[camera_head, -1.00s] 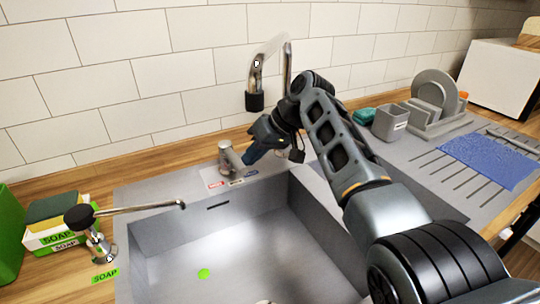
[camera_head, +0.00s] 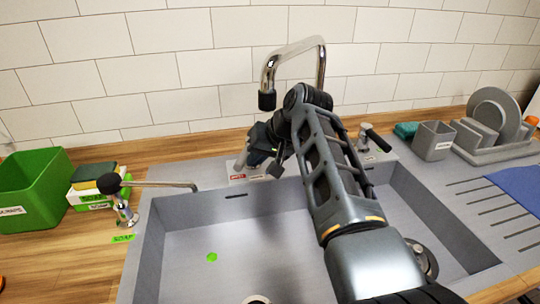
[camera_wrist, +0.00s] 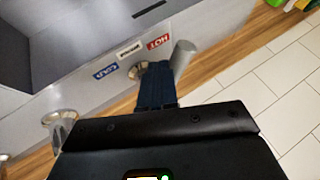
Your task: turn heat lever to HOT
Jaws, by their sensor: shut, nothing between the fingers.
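The heat lever (camera_head: 240,163) is a short grey metal handle on the sink's back rim, left of the faucet. In the wrist view its grey end (camera_wrist: 182,56) shows beside my fingers, near the red HOT label (camera_wrist: 158,42). A white middle label (camera_wrist: 128,52) and a blue label (camera_wrist: 105,72) follow along the rim. My gripper (camera_head: 264,157) is at the lever's right side in the head view. In the wrist view its dark blue fingers (camera_wrist: 155,70) are shut with nothing between them. They hide the lever's middle, so I cannot tell whether they touch it.
The chrome faucet (camera_head: 322,65) rises behind my arm. A black-gripped handle (camera_head: 373,139) stands right of it. The soap pump (camera_head: 122,200) reaches over the sink's left edge. A green bin (camera_head: 35,190) is at the left; a grey cup (camera_head: 433,141) is at the right. The basin (camera_head: 195,245) is open.

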